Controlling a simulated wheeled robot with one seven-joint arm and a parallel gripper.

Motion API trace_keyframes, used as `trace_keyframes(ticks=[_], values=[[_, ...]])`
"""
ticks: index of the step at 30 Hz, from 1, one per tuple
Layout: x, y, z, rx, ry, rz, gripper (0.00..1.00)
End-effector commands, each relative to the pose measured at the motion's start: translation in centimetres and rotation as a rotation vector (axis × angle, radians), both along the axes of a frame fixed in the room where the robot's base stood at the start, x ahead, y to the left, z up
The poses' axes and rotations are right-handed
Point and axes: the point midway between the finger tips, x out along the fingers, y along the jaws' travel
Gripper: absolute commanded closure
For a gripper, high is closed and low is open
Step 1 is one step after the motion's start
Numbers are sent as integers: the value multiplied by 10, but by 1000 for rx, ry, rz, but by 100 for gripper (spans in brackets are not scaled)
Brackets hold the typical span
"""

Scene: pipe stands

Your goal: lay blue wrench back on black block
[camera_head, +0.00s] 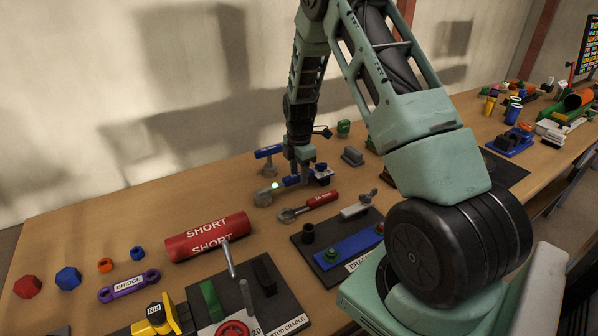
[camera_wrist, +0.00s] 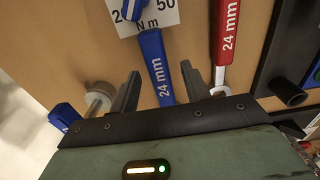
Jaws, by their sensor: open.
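The blue wrench (camera_head: 292,181) lies on the table's far side in the head view, its grey head at the left and its handle running right. In the wrist view its blue handle (camera_wrist: 157,62) is marked 24 mm and lies between my fingers; its head is hidden under my palm. My gripper (camera_wrist: 160,72) is open, one finger to each side of the handle with gaps visible. It also shows in the head view (camera_head: 303,177), low over the wrench.
A red wrench (camera_head: 310,206) lies in front of the blue one. A blue-topped stand (camera_head: 268,152) is behind. A torque card (camera_wrist: 148,17) lies past the handle's end. A black bracket board (camera_head: 310,237) and red cylinder (camera_head: 207,237) are nearer.

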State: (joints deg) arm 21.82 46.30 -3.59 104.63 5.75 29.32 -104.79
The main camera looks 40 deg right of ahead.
Motion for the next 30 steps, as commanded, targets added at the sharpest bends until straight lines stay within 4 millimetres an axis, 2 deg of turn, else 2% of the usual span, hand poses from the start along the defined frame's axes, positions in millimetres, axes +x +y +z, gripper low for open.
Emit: trace_keyframes(ticks=[15,26,30], values=[[0,0,48,0,-1,0,53],[0,0,49,0,-1,0,53],[1,-1,58,-1,-4,-1,53]])
